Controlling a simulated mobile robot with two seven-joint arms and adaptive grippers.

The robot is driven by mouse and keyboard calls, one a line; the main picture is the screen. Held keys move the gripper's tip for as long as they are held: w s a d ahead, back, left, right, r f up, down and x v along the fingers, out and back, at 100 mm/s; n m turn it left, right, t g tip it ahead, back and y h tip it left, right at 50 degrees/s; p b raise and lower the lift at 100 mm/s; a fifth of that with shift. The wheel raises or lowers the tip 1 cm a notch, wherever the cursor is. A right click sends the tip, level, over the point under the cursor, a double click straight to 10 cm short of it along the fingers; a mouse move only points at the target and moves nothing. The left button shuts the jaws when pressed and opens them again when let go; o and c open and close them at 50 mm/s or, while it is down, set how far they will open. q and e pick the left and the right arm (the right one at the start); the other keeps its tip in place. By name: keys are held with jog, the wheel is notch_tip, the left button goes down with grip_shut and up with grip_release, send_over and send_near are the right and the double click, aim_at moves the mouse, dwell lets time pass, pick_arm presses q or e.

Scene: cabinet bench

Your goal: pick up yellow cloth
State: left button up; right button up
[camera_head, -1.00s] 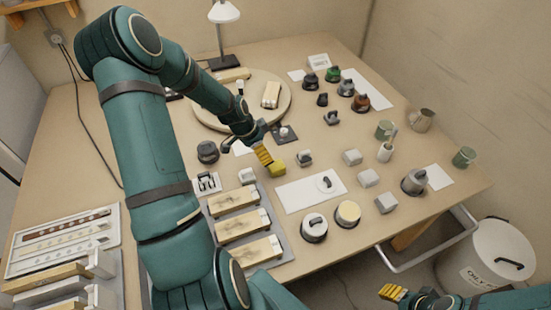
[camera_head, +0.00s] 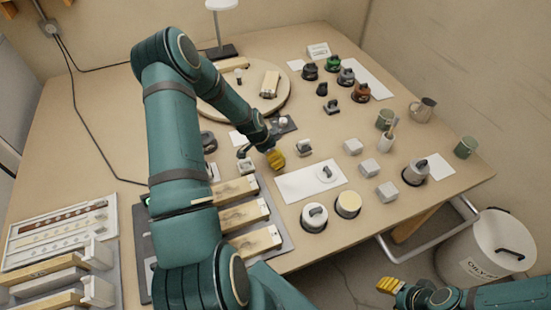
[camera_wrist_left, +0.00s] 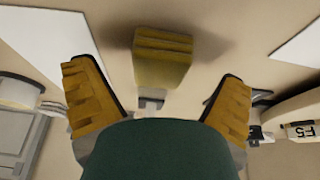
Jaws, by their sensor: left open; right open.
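The yellow cloth (camera_wrist_left: 162,58) looks like a small folded block on the bench in the left wrist view. It lies ahead of my left gripper (camera_wrist_left: 158,90), roughly centred between the two spread yellow fingers, which do not hold it. In the head view, yellow shows at the end of my left arm (camera_head: 274,158), where finger and cloth overlap and are hard to tell apart. My right gripper (camera_head: 391,287) is open and empty at the bottom right, off the front of the bench.
A white sheet (camera_head: 296,186) with a small lidded disc lies in front of the cloth. Grey blocks (camera_head: 369,168) stand to the right, wooden blocks (camera_head: 247,215) on a tray to the front left. A round wooden board (camera_head: 215,98) is behind. A white bin (camera_head: 490,250) stands off the bench.

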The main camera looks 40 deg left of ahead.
pick_arm(q)
jog(key=shift+x, duration=1.05)
jog(key=c, duration=1.1)
notch_tip(320, 180, up, 10)
jog(key=shift+r+p, duration=0.1)
jog(key=shift+p, duration=0.55)
jog(key=o, duration=0.3)
jog(key=c, duration=0.4)
